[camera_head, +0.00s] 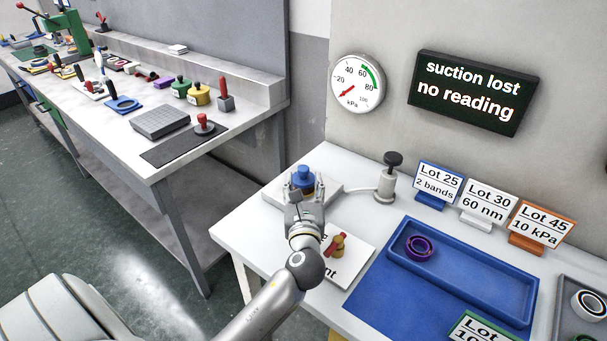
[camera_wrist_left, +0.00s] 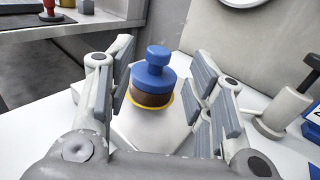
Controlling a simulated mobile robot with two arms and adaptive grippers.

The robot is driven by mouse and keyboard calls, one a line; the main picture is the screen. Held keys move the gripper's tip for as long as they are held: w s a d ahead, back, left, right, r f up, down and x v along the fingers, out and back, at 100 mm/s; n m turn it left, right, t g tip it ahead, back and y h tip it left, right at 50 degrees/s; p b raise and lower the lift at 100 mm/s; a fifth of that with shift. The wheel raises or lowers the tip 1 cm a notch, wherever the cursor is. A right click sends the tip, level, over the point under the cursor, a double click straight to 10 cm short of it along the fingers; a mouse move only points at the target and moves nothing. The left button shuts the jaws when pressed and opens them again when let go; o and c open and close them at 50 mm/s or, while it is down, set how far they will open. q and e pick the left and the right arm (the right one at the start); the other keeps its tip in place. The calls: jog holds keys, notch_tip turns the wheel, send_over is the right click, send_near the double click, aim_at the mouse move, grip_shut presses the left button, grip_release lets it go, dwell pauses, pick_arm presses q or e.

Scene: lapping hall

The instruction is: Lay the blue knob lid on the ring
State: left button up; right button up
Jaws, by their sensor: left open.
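The blue knob lid (camera_head: 306,173) sits upright on a brown ring (camera_wrist_left: 150,99) with a yellow edge at its foot, on a white plate (camera_head: 270,190) at the table's back left corner. The lid also shows in the left wrist view (camera_wrist_left: 154,78), where it looks level and seated on the ring. My left gripper (camera_head: 303,187) is open, its fingers on either side of the lid and ring, with visible gaps between the pads and the lid in the wrist view. The fingers partly hide the ring in the head view. My right gripper is not in view.
A wall gauge (camera_head: 357,84) has its needle low, and a sign (camera_head: 471,92) reads "suction lost, no reading". A black-topped valve (camera_head: 386,178) stands right of the plate. A red and brass piece (camera_head: 336,245) lies on a white card. A blue tray (camera_head: 470,283) holds a purple ring (camera_head: 419,248).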

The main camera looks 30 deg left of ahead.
pick_arm(q)
jog(key=v, duration=0.6)
jog(key=shift+s, duration=0.1)
dwell(0.4)
